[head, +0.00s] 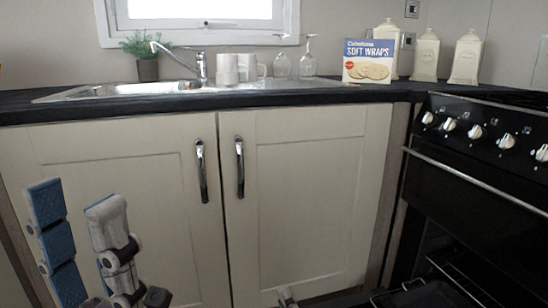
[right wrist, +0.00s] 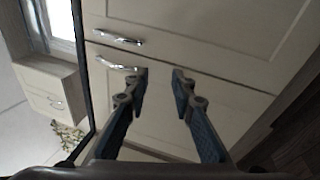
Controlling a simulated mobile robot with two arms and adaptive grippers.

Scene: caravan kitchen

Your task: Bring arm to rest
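My left gripper (head: 76,198) is at the lower left of the head view, in front of the left cupboard door. Its two fingers point up and stand apart, with nothing between them. My right gripper barely shows in the head view: a fingertip (head: 287,298) is at the bottom edge, below the right cupboard door. In the right wrist view, the right gripper (right wrist: 160,72) has its two fingers apart and empty. Cream cupboard fronts with metal handles (right wrist: 118,38) lie beyond them. Most of both arms is out of view.
A left cupboard door (head: 120,200) and right cupboard door (head: 310,190) are shut. The dark worktop (head: 130,105) holds a sink, mugs, glasses, a wraps box (head: 369,60) and canisters. At right is a black cooker (head: 490,185); a rack and tray (head: 425,295) show low down.

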